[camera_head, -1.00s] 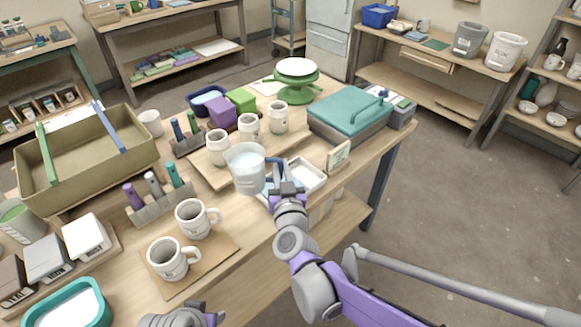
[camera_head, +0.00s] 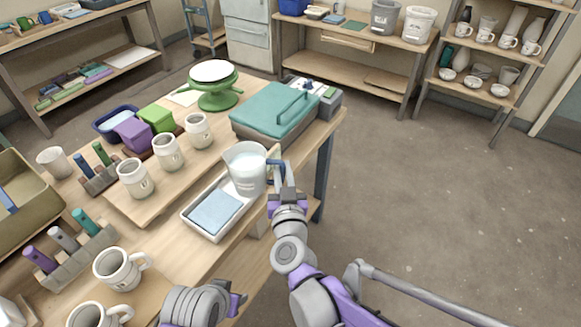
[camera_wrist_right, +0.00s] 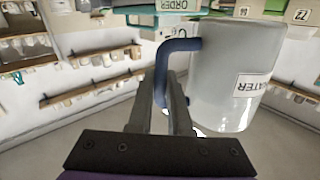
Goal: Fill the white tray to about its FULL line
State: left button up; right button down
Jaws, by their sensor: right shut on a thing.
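The white tray (camera_head: 187,222) lies near the table's front edge in the head view. A flat pale-blue area shows inside it; its FULL line cannot be made out. A translucent pitcher (camera_head: 245,172) with a blue handle stands out at the tray's far right end and looks roughly upright. Pale contents show through its open top. My right gripper (camera_head: 286,185) is shut on the handle. In the right wrist view the fingers (camera_wrist_right: 170,92) close on the handle beside the pitcher (camera_wrist_right: 232,75), whose label partly reads "ATER". My left gripper (camera_head: 236,302) shows only partly at the bottom; its jaws are unclear.
White jars (camera_head: 168,152) stand on a board left of the tray. Mugs (camera_head: 120,268) are at the near left. A teal-lidded box (camera_head: 275,112) and a green turntable (camera_head: 215,88) stand behind. Open floor (camera_head: 430,210) lies to the right.

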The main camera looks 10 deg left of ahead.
jog(key=shift+d+f, duration=0.15)
jog(key=shift+d, duration=0.05)
jog(key=shift+f+b, duration=1.5)
jog(key=shift+f, duration=0.3)
jog(key=r+n, duration=0.1)
jog(key=r+n+p, duration=0.2)
jog(key=shift+d+n+g+h, duration=0.3)
jog(key=shift+g, duration=0.1)
